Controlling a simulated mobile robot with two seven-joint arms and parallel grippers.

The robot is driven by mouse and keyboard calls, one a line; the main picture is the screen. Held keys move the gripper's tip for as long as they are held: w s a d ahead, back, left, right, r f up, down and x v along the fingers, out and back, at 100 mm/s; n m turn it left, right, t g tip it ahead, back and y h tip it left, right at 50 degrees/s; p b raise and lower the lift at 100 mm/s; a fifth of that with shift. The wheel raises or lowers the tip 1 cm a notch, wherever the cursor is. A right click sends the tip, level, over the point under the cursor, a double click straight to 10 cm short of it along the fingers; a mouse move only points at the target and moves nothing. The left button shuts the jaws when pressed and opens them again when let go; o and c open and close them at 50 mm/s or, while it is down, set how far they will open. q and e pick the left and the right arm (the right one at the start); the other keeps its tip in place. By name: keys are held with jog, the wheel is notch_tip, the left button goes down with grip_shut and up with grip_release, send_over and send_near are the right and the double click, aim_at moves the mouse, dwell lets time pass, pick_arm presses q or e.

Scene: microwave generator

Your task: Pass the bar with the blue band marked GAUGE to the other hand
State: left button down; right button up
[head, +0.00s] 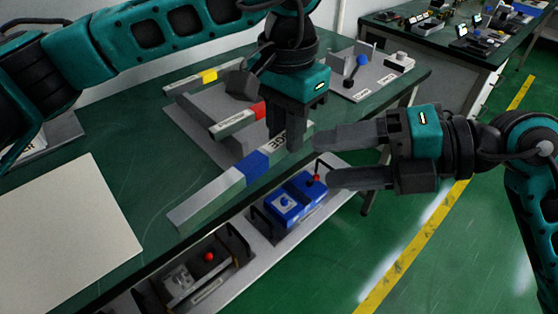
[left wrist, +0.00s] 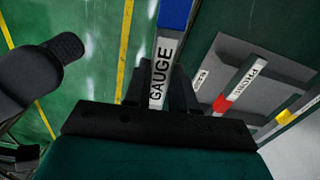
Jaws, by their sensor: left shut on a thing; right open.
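The bar with the blue band (head: 258,163) is grey. Its blue-banded part reaches down and left in the head view, over the table's front edge. My left gripper (head: 284,138) comes down from above and is shut on the bar near its lettered end. In the left wrist view the word GAUGE shows on the bar (left wrist: 160,72) between the fingers, with the blue band (left wrist: 175,12) beyond. My right gripper (head: 323,160) is open and empty, its fingertips just right of the bar's lettered end. Whether that end touches a fingertip I cannot tell.
A red-banded bar (head: 236,121) and a yellow-banded bar (head: 205,77) lie on a grey stand (head: 190,116) behind. A pale board (head: 70,225) is at left. Blue boxes (head: 290,202) sit on a lower shelf. Open floor (head: 440,270) lies at right.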

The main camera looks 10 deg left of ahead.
aim_at(260, 168)
jog(key=x, duration=1)
jog(key=shift+a, duration=0.15)
jog(key=shift+c, duration=0.2)
jog(key=c, duration=1)
pick_arm(q)
jog(key=c, duration=0.8)
grip_release()
jog(key=shift+c, duration=0.2)
pick_arm(e)
grip_shut()
